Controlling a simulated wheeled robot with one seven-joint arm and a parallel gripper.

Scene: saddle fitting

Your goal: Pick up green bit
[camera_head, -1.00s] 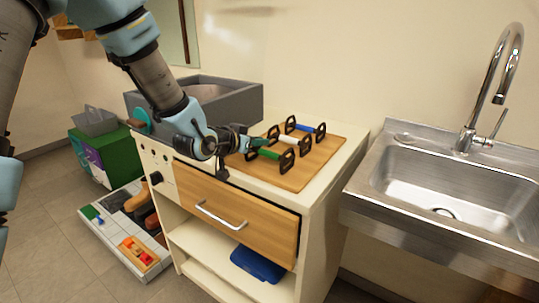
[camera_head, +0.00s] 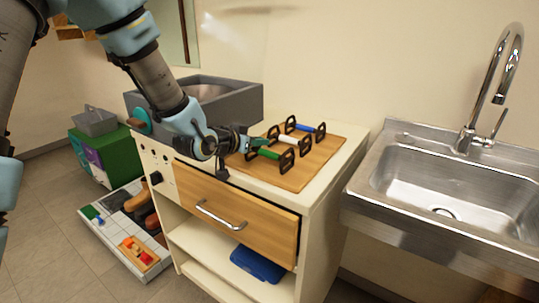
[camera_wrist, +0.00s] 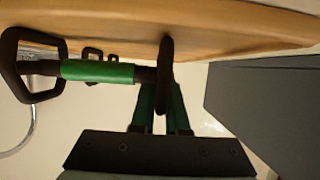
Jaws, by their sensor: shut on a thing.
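The green bit (camera_head: 269,153), a green bar with a black ring-shaped cheek at each end, is at the front of the wooden board (camera_head: 306,178) on the counter. My gripper (camera_head: 256,142) reaches it from the left. In the wrist view, my gripper (camera_wrist: 162,96) has its two dark green fingers on either side of one black cheek and is shut on it. The green bar (camera_wrist: 97,71) of the bit and its other cheek extend to the left. Whether the bit still touches the board cannot be told.
A white bit (camera_head: 290,139) and a blue bit (camera_head: 304,127) sit behind on the same board. A grey basin (camera_head: 235,103) stands left of the board. A steel sink (camera_head: 450,190) with a tall faucet (camera_head: 511,50) is on the right.

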